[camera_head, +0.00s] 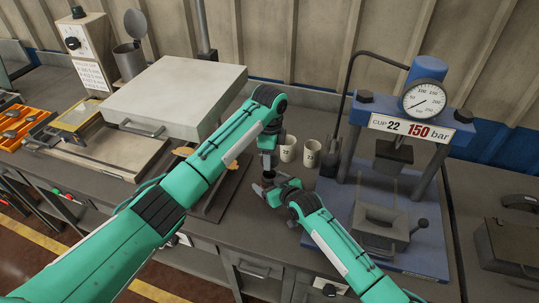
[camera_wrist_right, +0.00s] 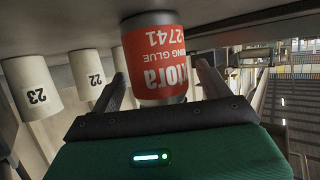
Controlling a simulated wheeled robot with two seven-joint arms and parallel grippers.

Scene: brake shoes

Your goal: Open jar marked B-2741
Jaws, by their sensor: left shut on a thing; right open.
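The jar (camera_wrist_right: 160,62) has a red label with "2741" and "ING GLUE" on it, upside down in the right wrist view. It is between the two spread fingers of my right gripper (camera_wrist_right: 162,85), which is open. In the head view my right gripper (camera_head: 264,187) is low over the bench, just below my left one. My left gripper (camera_head: 268,170) points down and is shut on the jar from above. The jar is mostly hidden by the grippers in the head view, and its top is hidden in the right wrist view.
Cups marked 22 (camera_head: 288,148) and 23 (camera_head: 311,152) stand close to the right of the grippers. A blue press (camera_head: 425,262) with a gauge stands further right. A large grey lidded box (camera_head: 180,92) is at left, and orange trays (camera_head: 25,128) are at far left.

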